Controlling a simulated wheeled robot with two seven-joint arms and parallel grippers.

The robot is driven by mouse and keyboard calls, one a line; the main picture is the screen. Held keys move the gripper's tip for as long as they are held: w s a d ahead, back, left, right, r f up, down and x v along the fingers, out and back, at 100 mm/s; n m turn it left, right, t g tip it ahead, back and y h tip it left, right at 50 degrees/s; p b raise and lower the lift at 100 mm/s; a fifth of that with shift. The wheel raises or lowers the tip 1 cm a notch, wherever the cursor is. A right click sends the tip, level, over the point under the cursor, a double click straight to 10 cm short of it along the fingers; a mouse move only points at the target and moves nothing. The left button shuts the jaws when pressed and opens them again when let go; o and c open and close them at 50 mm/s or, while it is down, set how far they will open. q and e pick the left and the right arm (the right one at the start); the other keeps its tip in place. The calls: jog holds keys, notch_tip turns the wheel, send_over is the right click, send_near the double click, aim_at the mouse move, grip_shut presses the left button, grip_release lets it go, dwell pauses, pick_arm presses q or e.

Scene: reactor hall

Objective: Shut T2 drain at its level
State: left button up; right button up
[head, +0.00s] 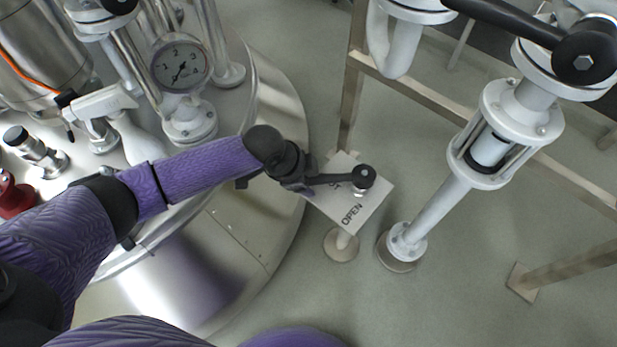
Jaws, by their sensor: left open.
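A small drain valve stands on a short post with a pale square plate (372,205). No T2 marking can be read. My right gripper is out of view.
A shiny steel vessel (235,235) with a dial gauge (180,64) and pipe fittings fills the left. A white pipe with a sight glass (488,150) stands right of the plate. A metal frame rail (420,95) runs behind. Bare floor lies below the plate.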

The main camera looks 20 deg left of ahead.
pick_arm(q)
jog(key=shift+r, duration=0.1)
grip_shut()
dwell(1.3)
